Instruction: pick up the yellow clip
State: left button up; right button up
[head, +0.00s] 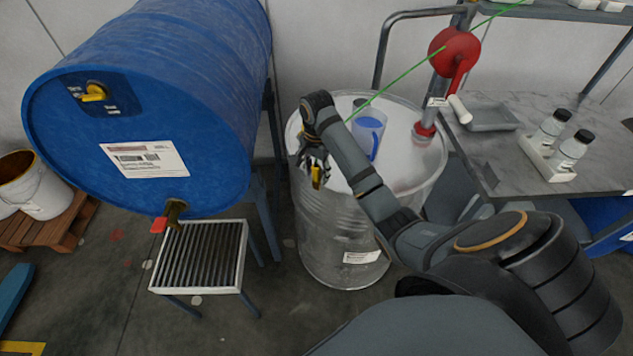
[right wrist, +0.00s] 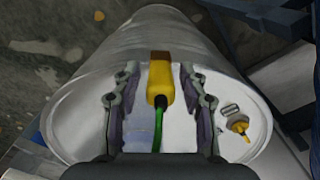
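Whether the clip touches the drum rim is unclear. My left gripper is not in view.
A blue drum (head: 170,90) lies left of the metal drum, above a grated stand (head: 200,258). A red reel (head: 455,52) stands behind. A blue jug (head: 368,128) shows at the metal drum. A bench (head: 600,160) with bottles stands right.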

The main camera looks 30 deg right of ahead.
grip_shut()
